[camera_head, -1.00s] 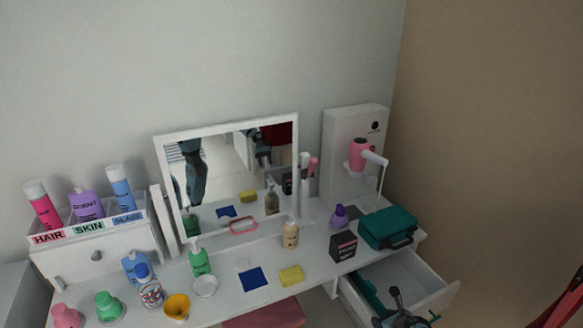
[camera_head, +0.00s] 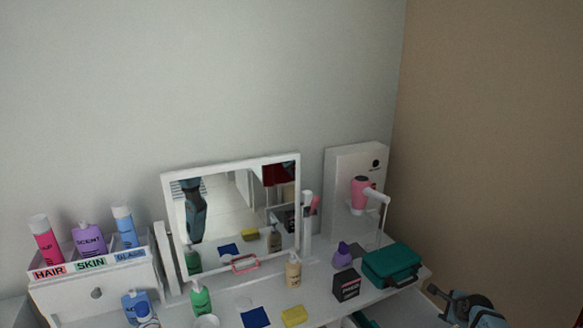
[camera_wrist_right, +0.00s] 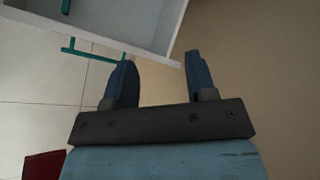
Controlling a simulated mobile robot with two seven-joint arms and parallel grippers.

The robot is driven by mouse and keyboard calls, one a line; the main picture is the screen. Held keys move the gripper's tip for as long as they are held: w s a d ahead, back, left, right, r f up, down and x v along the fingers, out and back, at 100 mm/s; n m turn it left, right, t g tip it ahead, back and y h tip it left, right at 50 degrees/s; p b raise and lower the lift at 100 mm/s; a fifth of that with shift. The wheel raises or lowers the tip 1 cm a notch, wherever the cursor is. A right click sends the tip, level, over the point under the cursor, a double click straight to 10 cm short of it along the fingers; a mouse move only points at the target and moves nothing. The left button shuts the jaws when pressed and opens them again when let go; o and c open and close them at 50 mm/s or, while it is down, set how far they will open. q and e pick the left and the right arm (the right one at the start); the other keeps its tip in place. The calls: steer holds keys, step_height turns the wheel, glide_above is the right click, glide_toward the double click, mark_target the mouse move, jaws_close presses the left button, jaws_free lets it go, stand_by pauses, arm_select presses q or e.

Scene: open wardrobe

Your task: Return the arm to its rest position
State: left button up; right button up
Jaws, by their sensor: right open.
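My right gripper (camera_head: 440,292) is at the lower right in the head view, to the right of the dressing table and apart from it. In the right wrist view its two blue fingers (camera_wrist_right: 157,80) stand apart with nothing between them. Beyond them I see tiled floor and brown wall. My left gripper does not show as itself in the head view.
The dressing table (camera_head: 320,292) carries a mirror (camera_head: 235,215), several bottles, a yellow sponge (camera_head: 294,316), a black box (camera_head: 346,285) and a teal case (camera_head: 391,265). A pink hair dryer (camera_head: 361,192) hangs at the back. An open white drawer (camera_wrist_right: 140,22) is near the right gripper.

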steer(key=w+d+r+n+t+h, duration=0.1)
steer(key=d+r+n+t+h, duration=0.15)
steer(key=n, duration=0.95)
steer(key=w+d+r+n+t+h, duration=0.1)
steer(key=w+d+r+n, duration=0.15)
steer(key=n, duration=0.95)
steer(key=s+a+f+n+y, duration=0.1)
steer(key=s+a+f+y, duration=0.1)
steer(key=s+a+f, duration=0.6)
steer(key=s+a+f+n+y, duration=0.1)
steer(key=s+a+f, duration=0.2)
steer(key=s+a, duration=0.8)
steer(key=s+a+r+y, duration=0.1)
steer(key=s+a+r, duration=0.1)
steer(key=s+a, duration=0.3)
steer(key=s+a+r+y, duration=0.1)
steer(key=s+a, duration=0.3)
steer(key=s, duration=0.9)
steer(key=s+a+r+y, duration=0.1)
steer(key=s+a+r, duration=0.2)
steer(key=s, duration=0.6)
steer(key=a+g, duration=0.1)
steer(key=a, duration=0.1)
steer(key=shift+s+a+r+m, duration=0.15)
steer(key=shift+s+a+m, duration=0.15)
steer(key=shift+s+a, duration=0.05)
